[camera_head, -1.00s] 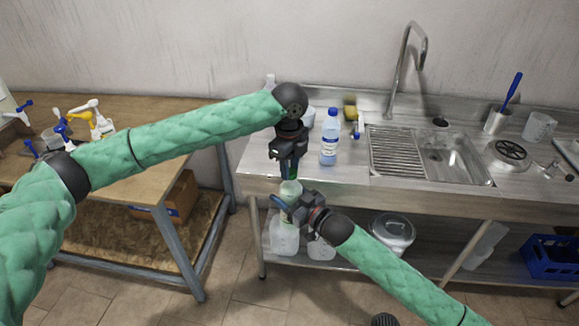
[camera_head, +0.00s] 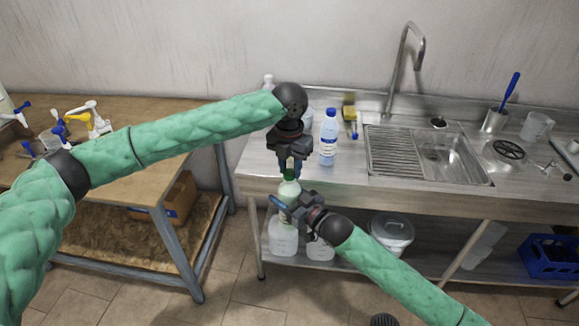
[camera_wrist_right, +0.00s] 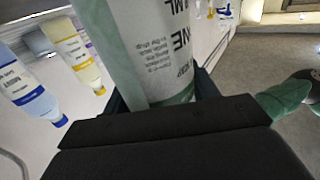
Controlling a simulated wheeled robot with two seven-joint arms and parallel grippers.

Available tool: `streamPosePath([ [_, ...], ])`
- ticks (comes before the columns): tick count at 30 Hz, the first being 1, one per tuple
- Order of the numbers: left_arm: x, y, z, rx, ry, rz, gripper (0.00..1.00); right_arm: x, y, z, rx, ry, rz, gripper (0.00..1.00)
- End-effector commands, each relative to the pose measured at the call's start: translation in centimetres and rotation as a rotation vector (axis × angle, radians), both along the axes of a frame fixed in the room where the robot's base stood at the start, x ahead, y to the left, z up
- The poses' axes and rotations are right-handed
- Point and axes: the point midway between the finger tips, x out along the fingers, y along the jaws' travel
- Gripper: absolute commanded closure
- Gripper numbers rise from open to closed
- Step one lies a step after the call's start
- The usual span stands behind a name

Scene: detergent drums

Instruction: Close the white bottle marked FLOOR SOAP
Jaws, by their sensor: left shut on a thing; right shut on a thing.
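A pale green-white bottle (camera_head: 289,189) with a green cap (camera_head: 289,175) is held upright in front of the counter edge. My right gripper (camera_head: 287,208) is shut around its body from the side. In the right wrist view the bottle (camera_wrist_right: 150,50) fills the jaws; its white label is upside down and cut off, and I cannot read FLOOR SOAP on it. My left gripper (camera_head: 290,168) points down from above, shut on the green cap. The fingers hide part of the cap, and I cannot tell how tightly it sits.
A blue-labelled bottle (camera_head: 328,140) with a blue cap stands on the counter right of my left gripper. A sink (camera_head: 440,156) lies further right. A wooden table (camera_head: 115,190) with pumps is at left. Jugs (camera_head: 282,238) and a white tub (camera_head: 392,232) sit on the lower shelf.

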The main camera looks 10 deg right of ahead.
Motion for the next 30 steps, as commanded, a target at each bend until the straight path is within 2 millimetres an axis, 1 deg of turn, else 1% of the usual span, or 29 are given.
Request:
streamPosePath([
  [1,0.28,0.15,0.11,0.002,-0.004,-0.06,0.91,-0.11,0.07,0.12,0.001,-0.003,0.002,1.0],
  [6,0.23,0.07,0.12,0.001,-0.005,-0.303,0.91,-0.13,0.09,0.12,0.001,-0.003,0.002,1.0],
  [10,0.2,0.03,0.12,0.001,-0.005,-0.437,0.91,-0.13,0.1,0.13,0.001,-0.003,0.003,1.0],
  [15,0.17,0.01,0.11,0.001,-0.005,-0.509,0.91,-0.15,0.11,0.12,0.001,-0.003,0.003,1.0],
  [23,0.16,-0.01,0.11,0.001,-0.005,-0.511,0.91,-0.16,0.13,0.12,0.001,-0.003,0.003,1.0],
  [24,0.16,-0.01,0.11,0.001,-0.005,-0.511,0.65,-0.16,0.13,0.12,0.001,-0.003,0.003,1.0],
  [26,0.14,-0.03,0.11,0.0,-0.004,-0.511,0.53,-0.15,0.11,0.11,0.001,-0.003,0.003,1.0],
  [27,0.1,-0.05,0.1,0.0,-0.004,-0.512,0.49,-0.13,0.1,0.12,0.001,-0.003,0.002,1.0],
  [30,0.03,-0.09,0.07,0.0,-0.003,-0.512,0.49,-0.09,0.08,0.13,0.001,-0.003,0.002,1.0],
])
